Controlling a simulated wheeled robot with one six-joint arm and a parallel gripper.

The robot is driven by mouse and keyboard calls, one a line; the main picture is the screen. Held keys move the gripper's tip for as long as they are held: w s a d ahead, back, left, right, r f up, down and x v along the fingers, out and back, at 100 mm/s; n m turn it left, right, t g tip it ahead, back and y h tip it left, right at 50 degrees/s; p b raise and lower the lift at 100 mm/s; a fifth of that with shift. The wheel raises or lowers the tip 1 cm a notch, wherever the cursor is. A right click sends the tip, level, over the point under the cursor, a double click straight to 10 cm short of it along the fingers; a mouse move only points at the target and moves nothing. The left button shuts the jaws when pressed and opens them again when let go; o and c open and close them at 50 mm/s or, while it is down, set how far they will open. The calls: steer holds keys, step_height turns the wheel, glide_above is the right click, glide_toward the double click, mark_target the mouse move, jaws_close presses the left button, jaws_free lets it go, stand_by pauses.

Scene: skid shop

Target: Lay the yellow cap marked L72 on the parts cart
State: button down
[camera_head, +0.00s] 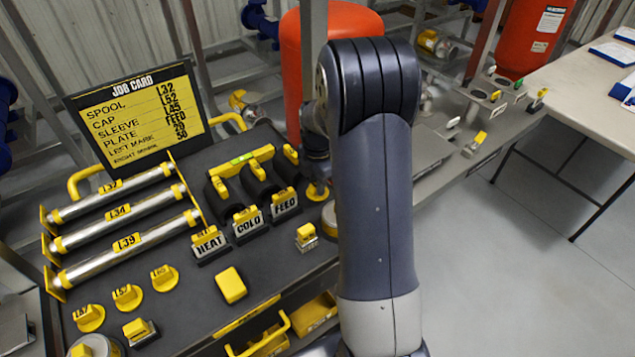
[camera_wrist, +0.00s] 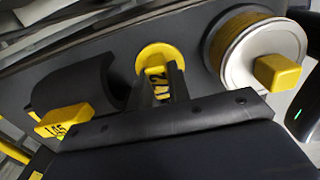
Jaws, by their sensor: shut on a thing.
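The yellow cap marked L72 (camera_wrist: 153,58) is round, with a raised tab whose label reads sideways and is partly covered. In the wrist view my gripper (camera_wrist: 163,82) is shut on that tab, with the disc just beyond the fingertips. I cannot tell whether the cap touches the dark surface below it. In the head view my arm covers most of the gripper; a bit of yellow (camera_head: 317,191) shows beneath the wrist.
Three metal spools (camera_head: 125,213) and several yellow caps (camera_head: 127,297) lie on the cart's left. HEAT, COLD and FEED plates (camera_head: 248,222) stand mid-cart. A black sleeve tagged L45 (camera_wrist: 75,85) and a round reel (camera_wrist: 262,45) flank the held cap. Bare top shows around the front caps.

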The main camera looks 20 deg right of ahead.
steer(key=shift+f, duration=0.2)
steer(key=shift+f+b, duration=0.4)
steer(key=shift+f+b, duration=0.3)
steer(key=shift+f, duration=0.1)
stand_by(0.6)
steer(key=c, duration=1.3)
jaws_free()
steer(key=shift+c, duration=0.5)
steer(key=shift+r, duration=0.1)
steer(key=shift+r+p, duration=3)
steer(key=shift+r, duration=0.95)
